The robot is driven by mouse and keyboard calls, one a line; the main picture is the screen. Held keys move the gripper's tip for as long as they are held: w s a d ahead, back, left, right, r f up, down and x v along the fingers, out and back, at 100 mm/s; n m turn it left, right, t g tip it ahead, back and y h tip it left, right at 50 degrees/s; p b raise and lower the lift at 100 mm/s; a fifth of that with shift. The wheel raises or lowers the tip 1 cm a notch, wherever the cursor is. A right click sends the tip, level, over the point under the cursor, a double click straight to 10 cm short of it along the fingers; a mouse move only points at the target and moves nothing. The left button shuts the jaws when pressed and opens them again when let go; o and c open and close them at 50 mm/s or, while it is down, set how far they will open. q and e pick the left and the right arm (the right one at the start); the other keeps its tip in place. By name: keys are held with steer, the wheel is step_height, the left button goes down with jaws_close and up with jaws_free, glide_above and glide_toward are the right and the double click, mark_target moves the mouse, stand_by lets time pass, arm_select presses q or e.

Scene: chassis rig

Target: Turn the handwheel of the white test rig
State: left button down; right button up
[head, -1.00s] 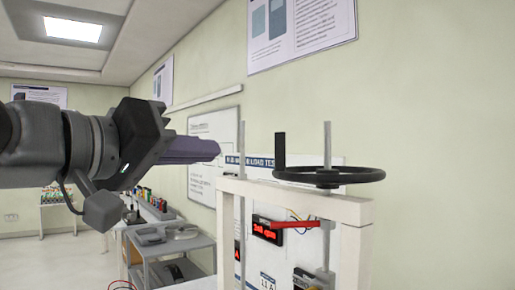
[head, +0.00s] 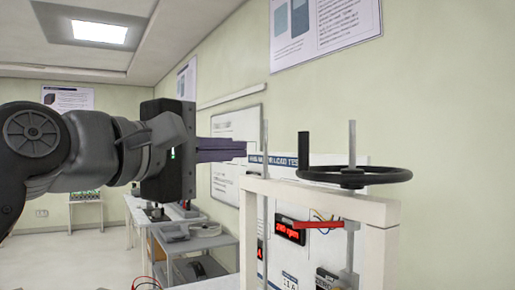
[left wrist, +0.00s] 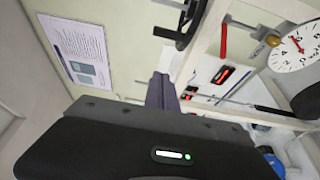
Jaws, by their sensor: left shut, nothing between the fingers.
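The black handwheel (head: 355,175) lies flat on top of the white test rig (head: 318,200), with an upright crank handle (head: 303,146) at its left rim. A grey rod rises through its hub. My left gripper (head: 245,149) is shut and empty, its dark purple fingers pointing right, at about the height of the handle. In the picture its tips are left of the handle and apart from it. In the left wrist view, the shut fingers (left wrist: 160,78) point toward the handwheel (left wrist: 193,22) at the top. My right gripper is not in view.
A thin grey rod (head: 264,185) stands by the rig's left post. The rig carries a red display (head: 290,230) and a red lever (head: 318,226). A dial gauge (left wrist: 298,48) shows in the left wrist view. Grey carts (head: 185,238) stand behind at left.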

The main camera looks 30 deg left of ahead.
arm_select(q)
steer(key=w+d+p, duration=0.3)
steer(key=w+d, duration=0.2)
steer(key=w, duration=0.2)
steer(key=shift+w+p, duration=0.35)
steer(key=shift+s, duration=0.15)
steer(key=shift+s+d, duration=0.6)
steer(key=shift+s, duration=0.05)
steer(key=shift+w, duration=0.1)
